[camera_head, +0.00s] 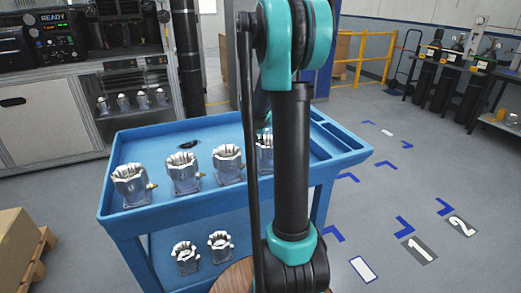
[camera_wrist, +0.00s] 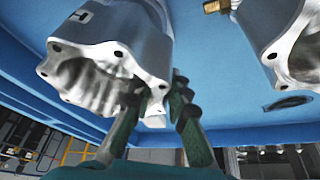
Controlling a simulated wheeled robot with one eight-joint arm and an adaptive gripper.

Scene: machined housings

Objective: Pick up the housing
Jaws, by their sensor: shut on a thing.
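My gripper (camera_wrist: 160,93) is shut on the rim wall of a silver housing (camera_wrist: 105,70), with one finger on each side of the wall. The housing has a scalloped open mouth and a letter mark on its side. In the head view a partly hidden housing (camera_head: 265,158) stands at the right end of a row on the blue cart (camera_head: 215,198), behind my arm. My gripper is mostly hidden there. I cannot tell whether the held housing touches the cart top.
Other housings stand left of it on the cart top (camera_head: 228,165), (camera_head: 183,175), (camera_head: 131,187). One neighbour (camera_wrist: 295,50) shows close in the wrist view. Two more (camera_head: 186,258) sit on the lower shelf.

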